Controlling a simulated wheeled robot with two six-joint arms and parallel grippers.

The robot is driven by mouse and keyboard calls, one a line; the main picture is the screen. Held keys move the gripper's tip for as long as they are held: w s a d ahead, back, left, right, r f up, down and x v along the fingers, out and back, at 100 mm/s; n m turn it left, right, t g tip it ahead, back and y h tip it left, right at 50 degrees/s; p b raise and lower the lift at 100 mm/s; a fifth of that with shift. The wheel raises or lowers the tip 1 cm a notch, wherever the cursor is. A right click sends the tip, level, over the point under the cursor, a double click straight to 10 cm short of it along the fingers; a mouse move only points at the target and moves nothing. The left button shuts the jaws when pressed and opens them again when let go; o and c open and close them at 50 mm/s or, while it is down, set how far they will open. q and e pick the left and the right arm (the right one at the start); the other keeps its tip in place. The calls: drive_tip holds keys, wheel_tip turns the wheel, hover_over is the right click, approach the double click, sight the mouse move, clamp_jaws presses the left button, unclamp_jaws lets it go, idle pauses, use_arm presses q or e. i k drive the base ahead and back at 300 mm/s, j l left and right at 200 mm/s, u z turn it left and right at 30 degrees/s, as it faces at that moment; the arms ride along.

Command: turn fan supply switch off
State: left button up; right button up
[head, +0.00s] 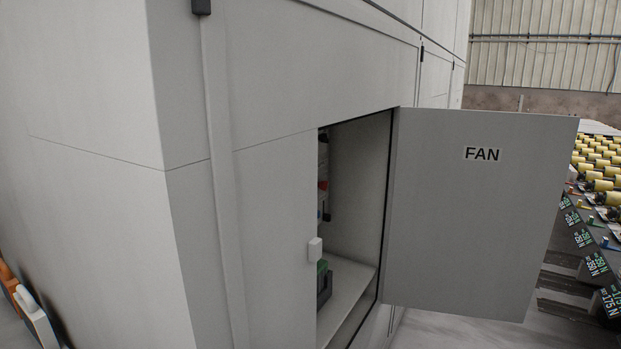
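A grey cabinet (275,215) stands in front of me in the head view. Its door (480,210), marked FAN, is swung open to the right. Through the narrow opening I see part of a red and black fitting (323,190), mostly hidden behind the cabinet's front panel. Whether it is the fan supply switch, and its position, I cannot tell. Below it, a green and dark block (323,284) sits on the cabinet floor, partly hidden. Neither of my grippers can be made out in the view.
A small white latch block (315,249) sits on the opening's left edge. Orange and white shapes (30,310) show at the lower left; I cannot tell what they are. Racks of yellow rollers (600,170) and green number labels (590,250) stand beyond the door at right.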

sight(323, 185)
drive_tip(key=i+l+z, duration=0.15)
drive_tip(key=i+l, duration=0.75)
drive_tip(key=i+l+z, duration=0.1)
drive_tip(key=i+l, duration=0.65)
drive_tip(key=i, duration=0.2)
